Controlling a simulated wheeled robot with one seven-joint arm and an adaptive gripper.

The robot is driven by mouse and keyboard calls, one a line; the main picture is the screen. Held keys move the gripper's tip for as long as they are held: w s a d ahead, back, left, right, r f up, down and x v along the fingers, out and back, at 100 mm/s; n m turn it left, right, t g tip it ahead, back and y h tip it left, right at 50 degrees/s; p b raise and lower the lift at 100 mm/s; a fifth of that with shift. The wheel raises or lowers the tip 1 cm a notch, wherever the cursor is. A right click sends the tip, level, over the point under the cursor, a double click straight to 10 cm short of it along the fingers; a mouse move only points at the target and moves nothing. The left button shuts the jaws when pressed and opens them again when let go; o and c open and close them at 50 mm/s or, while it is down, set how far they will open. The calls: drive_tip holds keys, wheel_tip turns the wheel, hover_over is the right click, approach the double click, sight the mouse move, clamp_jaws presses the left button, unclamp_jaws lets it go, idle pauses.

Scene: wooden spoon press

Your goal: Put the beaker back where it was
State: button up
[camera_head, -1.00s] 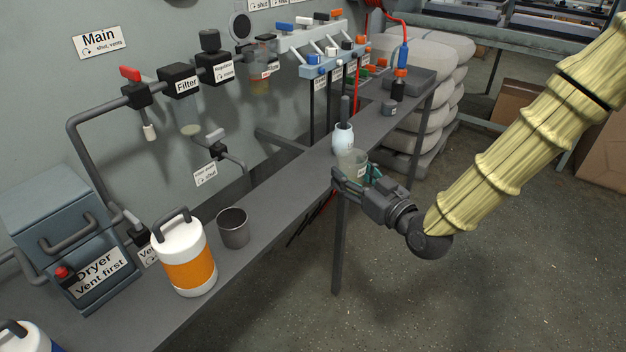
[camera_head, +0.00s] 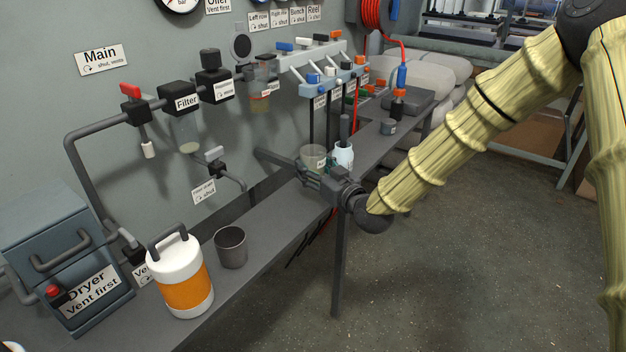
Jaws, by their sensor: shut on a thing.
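The beaker (camera_head: 313,154) is a small clear, greyish vessel with a small label. It is upright over the narrow bench, just left of a pale jar (camera_head: 343,158) with a dark handle standing in it. My gripper (camera_head: 309,174) reaches in from the right and is shut on the beaker's lower part. The fingers hide its base, so I cannot tell whether it touches the bench. The jar stands close to the beaker and my gripper, partly behind the gripper body.
The bench (camera_head: 275,222) is clear between the beaker and a dark grey cup (camera_head: 231,247). An orange-and-white canister (camera_head: 181,278) and a dryer box (camera_head: 65,262) stand at left. A valve manifold (camera_head: 325,75) is above and behind.

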drive_tip(key=shift+w+a+f, duration=0.1)
drive_tip(key=shift+w+a, duration=0.1)
drive_tip(key=shift+w, duration=0.1)
drive_tip(key=shift+f+b, duration=0.4)
drive_tip(key=shift+f, duration=1.25)
drive_tip(key=shift+f, duration=0.2)
drive_tip(key=o, duration=1.1)
drive_tip(key=shift+r, duration=0.1)
drive_tip(key=shift+c, duration=0.2)
drive_tip(key=shift+r, duration=0.15)
drive_tip(key=p+v, duration=0.1)
drive_tip(key=v, duration=1.1)
